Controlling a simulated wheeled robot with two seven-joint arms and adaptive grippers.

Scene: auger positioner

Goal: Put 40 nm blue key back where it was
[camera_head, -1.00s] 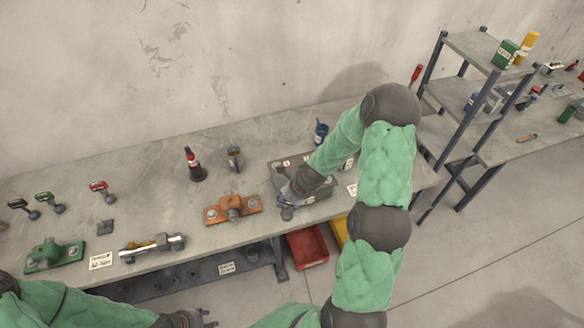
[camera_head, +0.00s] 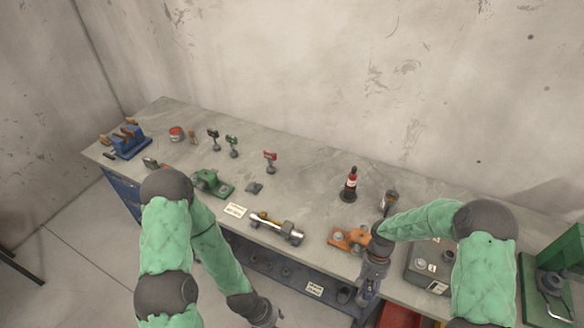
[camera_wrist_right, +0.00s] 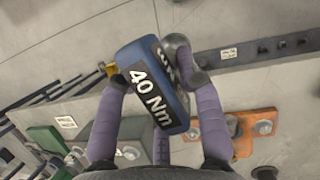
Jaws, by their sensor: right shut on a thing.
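The blue key (camera_wrist_right: 152,82) has a blue block head with "40 Nm" in white on a dark face. It fills the middle of the right wrist view. My right gripper (camera_head: 366,296) is shut on it, with purple fingers on both sides of the head. The gripper hangs at the bench's front edge, below the orange fixture (camera_head: 350,238). In the head view the key is hard to make out. A black key (camera_head: 213,138), a green key (camera_head: 233,145) and a red key (camera_head: 270,160) stand in a row on the bench. My left gripper (camera_head: 270,318) is low, in front of the bench; its fingers are unclear.
A small dark block (camera_head: 254,188) lies before the red key. A green fixture (camera_head: 211,183), a metal shaft (camera_head: 276,228), a red-and-black bottle (camera_head: 349,185) and a grey box (camera_head: 425,274) also occupy the bench (camera_head: 310,180). Bare bench lies between the red key and the bottle.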

